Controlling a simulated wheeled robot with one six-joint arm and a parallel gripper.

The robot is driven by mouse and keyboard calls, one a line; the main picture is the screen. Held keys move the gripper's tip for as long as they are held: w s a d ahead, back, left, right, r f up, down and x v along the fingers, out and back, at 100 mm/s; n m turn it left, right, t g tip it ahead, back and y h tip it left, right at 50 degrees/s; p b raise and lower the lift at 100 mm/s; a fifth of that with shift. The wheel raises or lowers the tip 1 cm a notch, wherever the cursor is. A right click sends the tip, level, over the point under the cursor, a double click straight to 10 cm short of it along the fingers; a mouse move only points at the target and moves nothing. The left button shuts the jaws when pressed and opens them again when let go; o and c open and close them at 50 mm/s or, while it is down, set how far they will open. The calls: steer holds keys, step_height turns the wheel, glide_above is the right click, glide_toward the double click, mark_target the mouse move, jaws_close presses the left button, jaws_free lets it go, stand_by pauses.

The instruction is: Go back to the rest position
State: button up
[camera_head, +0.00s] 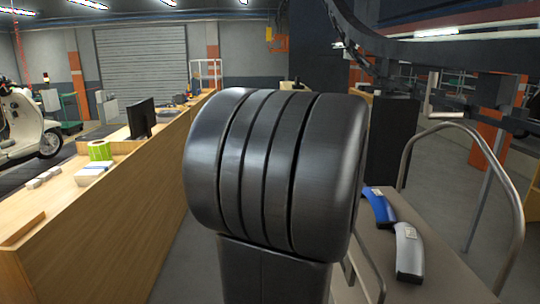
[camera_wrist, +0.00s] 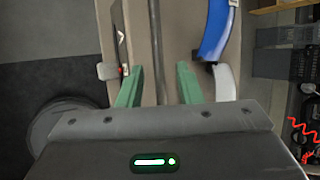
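My gripper (camera_wrist: 160,84) shows in the wrist view, with two green fingers apart and nothing between them. It is above a beige-grey surface (camera_wrist: 172,35). A blue curved piece (camera_wrist: 214,32) and a pale grey curved piece (camera_wrist: 225,84) lie to the right of the fingers, apart from them. In the head view the blue piece (camera_head: 379,207) and the grey piece (camera_head: 409,250) lie on the grey-brown surface at the right. My gripper does not show in the head view, where a large dark part hides the middle.
A wooden counter (camera_head: 110,235) with a monitor (camera_head: 141,118) and a green item (camera_head: 99,150) runs along the left. A bent metal rail (camera_head: 515,190) stands at the right. A dark overhead track (camera_head: 450,52) curves above. Dark floor (camera_wrist: 45,90) lies left in the wrist view.

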steer(key=shift+x, duration=1)
steer(key=shift+r, duration=0.1)
